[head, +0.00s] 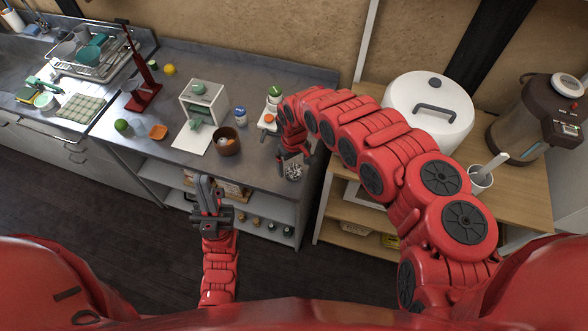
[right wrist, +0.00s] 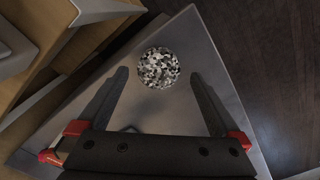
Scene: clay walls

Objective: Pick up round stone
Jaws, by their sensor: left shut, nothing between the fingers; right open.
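The round stone (head: 293,171) is a speckled black, white and grey ball on the metal counter near its right front corner. In the right wrist view the stone (right wrist: 158,68) lies ahead of and between the spread fingers, just past their tips, not touching them. My right gripper (head: 291,160) hangs low over the counter at the stone, open and empty; its fingers also show in the right wrist view (right wrist: 157,80). My left gripper (head: 207,182) is shut and empty, in front of the counter's front edge.
The metal counter (head: 262,170) ends close to the stone. A brown pot (head: 227,141), a white box-like stand (head: 204,98) and a blue-and-white can (head: 240,116) stand left of it. A wooden shelf unit (head: 510,190) with a white cooker (head: 429,105) is at the right.

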